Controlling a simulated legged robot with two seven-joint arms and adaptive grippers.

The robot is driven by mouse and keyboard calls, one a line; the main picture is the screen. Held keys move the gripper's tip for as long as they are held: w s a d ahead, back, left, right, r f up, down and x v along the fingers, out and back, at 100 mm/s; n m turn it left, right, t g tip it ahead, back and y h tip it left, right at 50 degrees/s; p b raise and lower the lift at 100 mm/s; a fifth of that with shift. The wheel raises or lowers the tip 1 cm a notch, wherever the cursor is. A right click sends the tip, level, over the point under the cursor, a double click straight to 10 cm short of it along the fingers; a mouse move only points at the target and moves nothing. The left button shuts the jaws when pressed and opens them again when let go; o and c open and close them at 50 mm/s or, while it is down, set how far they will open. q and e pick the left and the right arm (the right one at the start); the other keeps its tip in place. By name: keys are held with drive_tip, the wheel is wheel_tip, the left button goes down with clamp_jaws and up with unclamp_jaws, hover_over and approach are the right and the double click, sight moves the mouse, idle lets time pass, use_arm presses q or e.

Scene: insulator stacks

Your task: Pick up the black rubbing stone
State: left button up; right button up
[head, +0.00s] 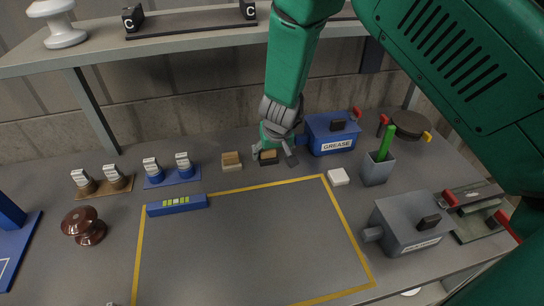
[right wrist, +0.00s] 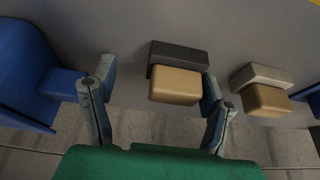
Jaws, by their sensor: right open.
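The black rubbing stone (head: 268,161) lies on the bench near the back, a dark slab with a tan block on it. In the right wrist view the dark slab (right wrist: 182,54) and its tan block (right wrist: 175,87) lie between the fingers. My right gripper (head: 274,154) is open above the stone, pointing down and partly covering it. In the wrist view the right gripper (right wrist: 158,82) has one finger on each side of the stone, the right finger closer to it. Whether either finger touches it, I cannot tell. My left gripper is not in view.
A similar pale stone with a tan block (head: 231,161) lies left of the black one. A blue GREASE box (head: 331,134) stands close on the right. A shelf (head: 180,48) hangs above.

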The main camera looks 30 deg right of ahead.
drive_tip(key=shift+w+a+f, duration=0.15)
drive_tip(key=shift+a+f, duration=0.05)
drive_tip(key=shift+f, duration=0.15)
drive_tip(key=shift+a+r, duration=0.3)
drive_tip(key=shift+a, duration=0.75)
drive_tip(key=c, duration=1.3)
drive_tip(key=shift+s+d+f, duration=0.1)
drive_tip(key=shift+d, duration=0.35)
drive_tip(key=shift+s+d+f, duration=0.1)
drive_tip(key=shift+d, duration=0.35)
drive_tip(key=shift+c, duration=0.2)
drive_tip(key=shift+w+a+r, duration=0.1)
drive_tip(key=shift+a+r, duration=0.1)
drive_tip(key=shift+r, duration=0.2)
drive_tip(key=v, duration=0.3)
drive_tip(key=shift+w+a+p, duration=0.1)
drive_tip(key=shift+w+p, duration=0.25)
drive_tip(key=s+a, duration=0.1)
drive_tip(key=s, duration=0.4)
drive_tip(key=s+a+b, duration=0.1)
drive_tip(key=s+a, duration=0.1)
drive_tip(key=s, duration=0.4)
drive_tip(key=s+a+b, duration=0.1)
drive_tip(key=s, duration=0.4)
drive_tip(key=shift+s+a, duration=0.2)
drive_tip(key=shift+s, duration=0.2)
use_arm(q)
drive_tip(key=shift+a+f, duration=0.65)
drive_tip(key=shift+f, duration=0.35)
